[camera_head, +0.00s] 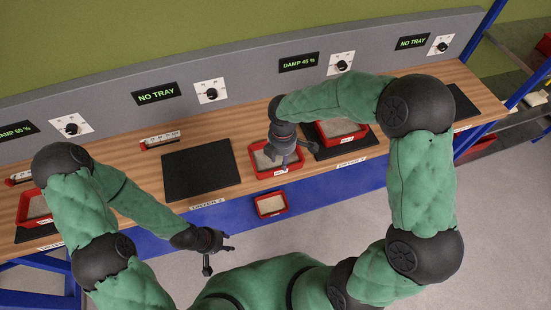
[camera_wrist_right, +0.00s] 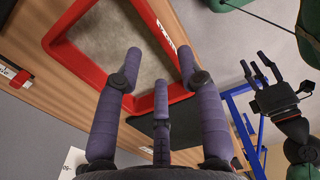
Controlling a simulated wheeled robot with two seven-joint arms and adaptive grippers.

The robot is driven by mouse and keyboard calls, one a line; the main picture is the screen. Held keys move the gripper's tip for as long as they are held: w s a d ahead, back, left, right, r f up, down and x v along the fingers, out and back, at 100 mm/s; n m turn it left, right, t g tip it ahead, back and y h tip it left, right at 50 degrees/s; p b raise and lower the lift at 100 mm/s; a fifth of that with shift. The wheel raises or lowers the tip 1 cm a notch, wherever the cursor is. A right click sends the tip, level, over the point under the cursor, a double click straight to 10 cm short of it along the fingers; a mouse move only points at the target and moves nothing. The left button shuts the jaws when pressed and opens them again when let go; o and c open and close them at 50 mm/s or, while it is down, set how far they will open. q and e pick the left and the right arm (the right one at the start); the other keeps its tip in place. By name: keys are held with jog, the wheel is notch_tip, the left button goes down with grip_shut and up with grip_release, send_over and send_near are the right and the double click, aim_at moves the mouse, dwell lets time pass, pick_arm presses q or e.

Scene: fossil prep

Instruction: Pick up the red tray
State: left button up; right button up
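A red tray (camera_head: 256,172) with pale grey-beige contents sits near the front edge of the wooden bench, left of a black mat. My right gripper (camera_head: 287,155) is above this tray. In the right wrist view the tray's red rim (camera_wrist_right: 90,74) is close, and the fingers of my right gripper (camera_wrist_right: 160,72) are spread near and over the rim, with nothing held; contact cannot be told. Other red trays are on the right-hand mat (camera_head: 345,141), at the far left (camera_head: 36,221), and lower in front of the bench (camera_head: 271,215). My left gripper (camera_head: 208,252) is open and empty, away from the bench.
An empty black mat (camera_head: 200,170) lies left of the tray under a "NO TRAY" display (camera_head: 157,93). A grey panel (camera_head: 110,75) with dials runs along the back. A small red-and-white block (camera_head: 160,139) lies behind the mat. Shelves stand at the right.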

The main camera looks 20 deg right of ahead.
aim_at(281, 172)
jog(key=shift+s+a+f+b, duration=0.15)
jog(key=shift+f+b, duration=0.5)
jog(key=shift+f, duration=2.05)
grip_shut()
